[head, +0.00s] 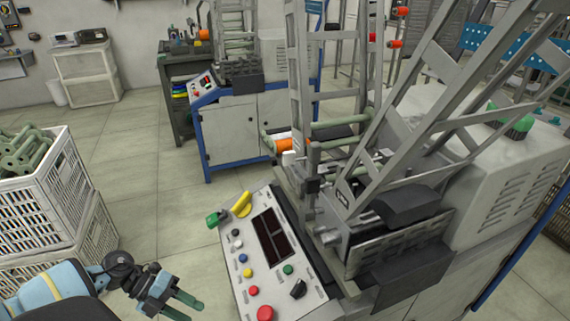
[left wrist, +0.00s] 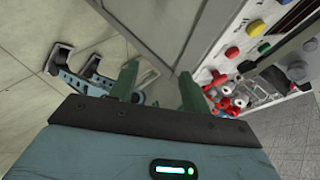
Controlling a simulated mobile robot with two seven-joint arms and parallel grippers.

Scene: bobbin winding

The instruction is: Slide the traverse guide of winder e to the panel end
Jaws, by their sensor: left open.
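The nearest winder (head: 400,240) stands at the right with its sloped control panel (head: 262,245) facing me; I cannot read which letter it bears. A small white block (head: 289,158) sits beside an orange-ended roll at the panel-side frame; I cannot tell whether it is the traverse guide. My left gripper (head: 182,305) is low at the left of the panel, apart from it, open and empty. In the left wrist view its two green fingers (left wrist: 158,88) are spread with floor and cabinet side behind them. My right gripper is not in view.
White crates (head: 70,195) with green parts stand at the left. A second winder with a blue-framed cabinet (head: 235,130) is behind. A yellow handle (head: 242,205) and a green knob stick up at the panel's far left edge. Floor between crates and panel is clear.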

